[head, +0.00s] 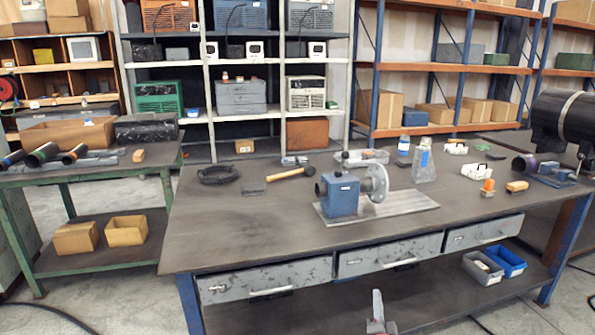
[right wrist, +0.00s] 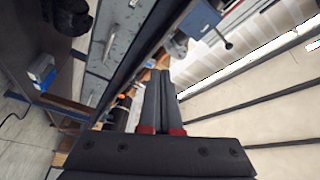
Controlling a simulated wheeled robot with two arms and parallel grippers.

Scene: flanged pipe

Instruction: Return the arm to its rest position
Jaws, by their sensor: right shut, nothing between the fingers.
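My right gripper (head: 378,300) shows at the bottom middle of the head view, in front of the workbench (head: 230,225) and below its drawers. Its fingers point up, are shut together and hold nothing. In the right wrist view the two dark fingers (right wrist: 162,85) with red bases lie side by side. The flanged pipe (head: 377,183) sits in a blue block (head: 340,195) on a grey plate on the bench, well apart from my gripper. My left gripper is not in view.
A green table (head: 85,175) stands left; shelves stand behind.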

